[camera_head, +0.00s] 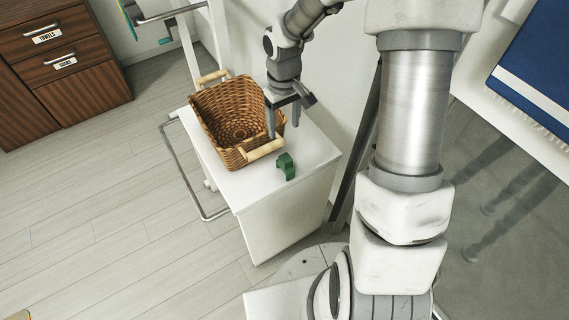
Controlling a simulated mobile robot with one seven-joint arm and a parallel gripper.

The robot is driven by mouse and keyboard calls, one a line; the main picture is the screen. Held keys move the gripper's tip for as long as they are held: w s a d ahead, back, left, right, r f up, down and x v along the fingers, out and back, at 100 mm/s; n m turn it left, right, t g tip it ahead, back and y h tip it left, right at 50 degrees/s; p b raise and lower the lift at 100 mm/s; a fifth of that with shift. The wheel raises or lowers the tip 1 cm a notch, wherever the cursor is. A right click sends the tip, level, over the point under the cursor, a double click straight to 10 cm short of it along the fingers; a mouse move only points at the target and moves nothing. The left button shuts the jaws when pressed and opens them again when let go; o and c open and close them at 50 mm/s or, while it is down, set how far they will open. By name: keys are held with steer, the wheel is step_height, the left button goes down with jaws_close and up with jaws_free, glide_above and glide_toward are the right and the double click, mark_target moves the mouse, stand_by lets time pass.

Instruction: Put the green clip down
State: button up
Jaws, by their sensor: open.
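The green clip (286,166) rests on the white top of a small cabinet (313,152), near its front edge, just in front of the wicker basket. My gripper (284,131) points down over the basket's right side, behind and a little above the clip. Its fingers are apart and nothing shows between them. The clip is apart from the fingers.
The wicker basket (205,104) with pale wooden handles takes up much of the cabinet top. A metal rail (186,174) runs along the cabinet's left side. A brown drawer unit (62,62) stands at the upper left. The wooden floor (100,215) is mostly clear.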

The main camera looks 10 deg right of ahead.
steer(key=b, duration=0.2)
glide_above(287, 159)
steer(key=f, duration=0.9)
steer(key=shift+w+a+f, duration=0.1)
steer(key=shift+w+a, duration=0.2)
steer(key=shift+a, duration=0.05)
steer(key=shift+s+d+f+b, duration=0.15)
steer(key=shift+f+b, duration=0.35)
steer(key=shift+f, duration=0.85)
steer(key=shift+s+d+f+b, duration=0.15)
steer(key=shift+f+b, duration=0.35)
steer(key=shift+f, duration=0.85)
steer(key=shift+r, duration=0.1)
jaws_close()
